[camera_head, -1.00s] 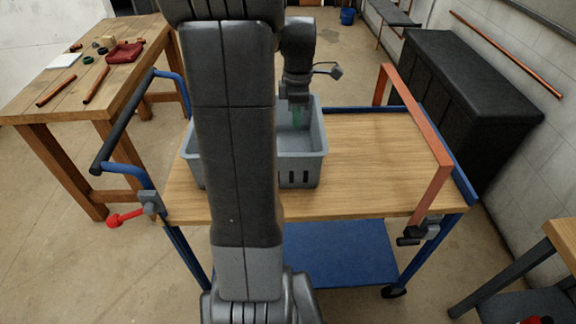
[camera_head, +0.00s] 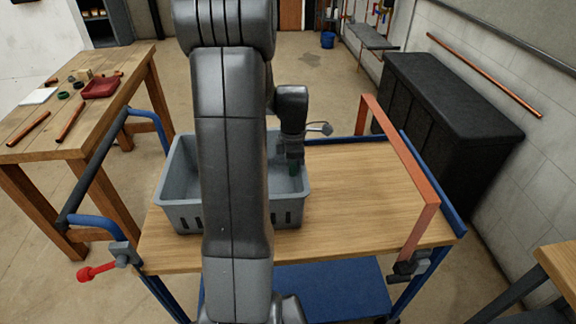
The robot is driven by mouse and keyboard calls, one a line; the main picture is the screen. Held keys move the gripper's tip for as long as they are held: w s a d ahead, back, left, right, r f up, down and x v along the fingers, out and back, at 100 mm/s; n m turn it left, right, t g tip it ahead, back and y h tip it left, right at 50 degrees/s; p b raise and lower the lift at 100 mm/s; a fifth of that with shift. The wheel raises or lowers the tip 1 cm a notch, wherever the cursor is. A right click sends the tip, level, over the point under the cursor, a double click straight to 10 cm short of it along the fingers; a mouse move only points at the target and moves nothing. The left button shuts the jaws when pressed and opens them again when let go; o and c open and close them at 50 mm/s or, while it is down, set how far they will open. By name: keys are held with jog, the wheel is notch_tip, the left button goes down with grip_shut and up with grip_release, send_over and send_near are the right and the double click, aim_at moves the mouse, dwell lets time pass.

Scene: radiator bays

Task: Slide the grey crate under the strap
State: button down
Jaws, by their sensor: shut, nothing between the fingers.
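The grey crate (camera_head: 284,214) stands upright on the wooden top of a blue-framed cart, left of the middle. My arm hides its centre. The strap (camera_head: 406,163), an orange-red band, arches over the right end of the cart top. The crate is to its left, apart from it, with bare wood between. My gripper (camera_head: 293,168) points down inside the crate, near its right wall.
The cart top (camera_head: 352,205) is clear between crate and strap. A red-knobbed clamp (camera_head: 97,271) sits at the cart's left front corner. A workbench (camera_head: 100,130) with copper pipes and a red tray stands left. A black chest (camera_head: 455,110) stands behind right.

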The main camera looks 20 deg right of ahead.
jog(key=s+d, duration=0.2)
jog(key=d, duration=0.9)
jog(key=s+d+p, duration=0.1)
jog(key=s+d, duration=0.1)
jog(key=d, duration=0.9)
jog(key=shift+s+p, duration=0.25)
jog(key=shift+p, duration=0.05)
